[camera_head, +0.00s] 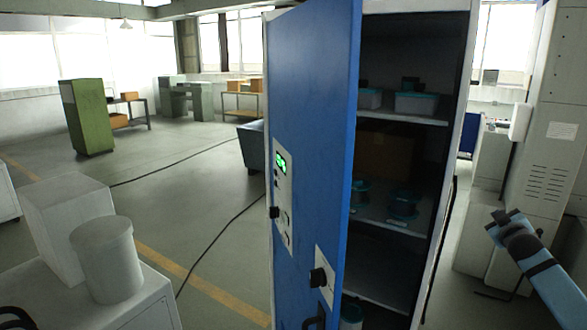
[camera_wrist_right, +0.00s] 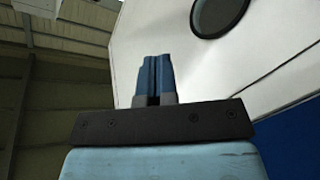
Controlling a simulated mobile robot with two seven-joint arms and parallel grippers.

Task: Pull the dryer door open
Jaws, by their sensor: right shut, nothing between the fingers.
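The dryer is a tall cabinet with a blue door (camera_head: 315,130) that stands swung open toward me. The door has a green lit display, a dark knob and a dark handle (camera_head: 315,318) low down, partly cut off by the picture's edge. Inside, shelves (camera_head: 385,225) hold boxes and spools. My right gripper (camera_head: 497,217) is to the right of the cabinet, apart from the door. In the right wrist view its fingers (camera_wrist_right: 156,75) are together with nothing between them.
A white bench (camera_head: 120,305) with a pale box and a cylindrical container (camera_head: 106,262) stands at lower left. A grey machine (camera_head: 540,160) is at right, near my right arm. Cables cross the floor. A white surface with a round dark window (camera_wrist_right: 218,12) shows in the wrist view.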

